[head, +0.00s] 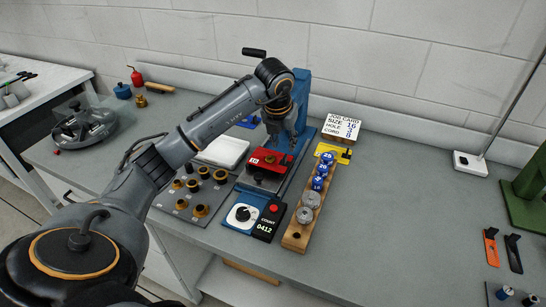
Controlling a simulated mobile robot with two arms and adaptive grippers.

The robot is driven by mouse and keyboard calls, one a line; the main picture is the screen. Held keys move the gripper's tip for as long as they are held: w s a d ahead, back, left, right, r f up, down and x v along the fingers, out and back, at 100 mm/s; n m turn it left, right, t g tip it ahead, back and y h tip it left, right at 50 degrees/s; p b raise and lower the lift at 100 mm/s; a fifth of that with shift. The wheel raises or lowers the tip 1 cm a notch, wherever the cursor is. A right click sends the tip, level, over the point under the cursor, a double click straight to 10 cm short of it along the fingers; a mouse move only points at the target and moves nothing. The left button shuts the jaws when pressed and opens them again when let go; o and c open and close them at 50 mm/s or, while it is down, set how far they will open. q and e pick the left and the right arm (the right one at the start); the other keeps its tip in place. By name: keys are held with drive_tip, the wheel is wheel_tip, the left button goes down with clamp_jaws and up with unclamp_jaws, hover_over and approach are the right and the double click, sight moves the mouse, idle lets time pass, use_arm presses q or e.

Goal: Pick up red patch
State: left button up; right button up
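A red block (265,161) with a small white label lies on the blue machine's bed, in the middle of the head view; it is the only red piece there that could be the red patch. My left arm reaches in from the left, and its gripper (287,143) points down just above and behind the red block, in front of the blue machine (301,92). The fingertips are small and dark, so I cannot tell their opening or whether they touch the block. My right gripper is out of view.
A wooden rack (296,240) with blue and grey round pieces stands right of the machine. A grey plate with several dark and brass pieces lies left.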

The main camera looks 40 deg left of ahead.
sight(285, 156)
use_arm(q)
drive_tip(key=shift+x, duration=1.1)
drive_tip(key=shift+w+a+f+p, duration=0.15)
drive_tip(key=shift+w+f+p, duration=0.1)
drive_tip(key=shift+f+p, duration=0.2)
drive_tip(key=shift+w+a+f+p, duration=0.1)
drive_tip(key=shift+w+f+p, duration=0.15)
drive_tip(key=shift+f+p, duration=0.2)
drive_tip(key=x, duration=0.2)
drive_tip(key=shift+w+a+f, duration=0.1)
drive_tip(key=shift+a+f, duration=0.05)
drive_tip(key=shift+f, duration=0.15)
drive_tip(key=shift+w+f, duration=0.1)
drive_tip(key=shift+f, duration=0.2)
drive_tip(key=shift+c, duration=0.4)
clamp_jaws()
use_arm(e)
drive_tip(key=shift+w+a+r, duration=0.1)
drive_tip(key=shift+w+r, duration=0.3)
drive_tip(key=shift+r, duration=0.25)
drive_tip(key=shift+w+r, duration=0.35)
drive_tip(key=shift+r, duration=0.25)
